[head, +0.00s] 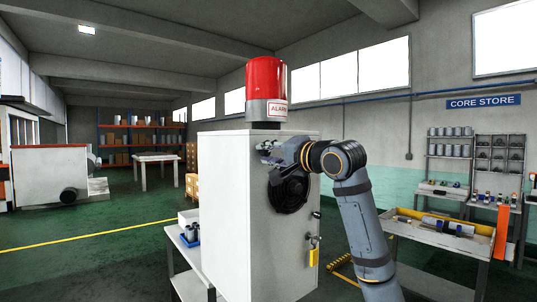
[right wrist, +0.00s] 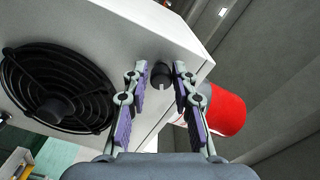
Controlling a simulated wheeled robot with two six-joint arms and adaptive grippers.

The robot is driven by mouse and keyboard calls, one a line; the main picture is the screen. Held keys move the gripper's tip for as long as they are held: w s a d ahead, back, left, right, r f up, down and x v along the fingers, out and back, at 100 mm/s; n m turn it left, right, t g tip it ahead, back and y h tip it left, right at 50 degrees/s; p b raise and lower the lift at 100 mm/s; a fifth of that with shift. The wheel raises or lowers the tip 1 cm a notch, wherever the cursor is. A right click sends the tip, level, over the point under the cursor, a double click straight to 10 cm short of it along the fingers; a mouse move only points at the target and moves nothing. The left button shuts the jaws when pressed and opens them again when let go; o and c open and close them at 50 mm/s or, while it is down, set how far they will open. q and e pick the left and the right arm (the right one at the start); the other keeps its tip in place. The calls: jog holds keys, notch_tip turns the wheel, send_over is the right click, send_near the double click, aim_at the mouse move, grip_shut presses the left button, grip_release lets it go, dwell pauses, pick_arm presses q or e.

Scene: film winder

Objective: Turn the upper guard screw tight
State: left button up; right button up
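A white cabinet (head: 228,200) stands in the middle of the head view, with a round black fan guard (head: 290,194) on its right face. In the right wrist view, the upper guard screw (right wrist: 160,73) is a dark round knob with a pale mark, beside the fan guard (right wrist: 58,90). My right gripper (right wrist: 158,70) is open, with one finger on each side of the screw. Gaps show between fingers and knob, so I see no grip on it. In the head view my right gripper (head: 277,151) is at the cabinet's upper part and hides the screw. My left gripper is out of view.
A red alarm lamp (head: 267,80) stands on top of the cabinet, close to my right gripper. A yellow padlock (head: 313,256) hangs on the cabinet's right face. A table with a yellow-edged tray (head: 440,222) stands at right. Open green floor lies at left.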

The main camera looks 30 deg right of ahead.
jog(key=shift+o, duration=1.4)
jog(key=shift+s, duration=0.1)
jog(key=s, duration=0.7)
jog(key=shift+s+d, duration=0.15)
jog(key=shift+d, duration=0.1)
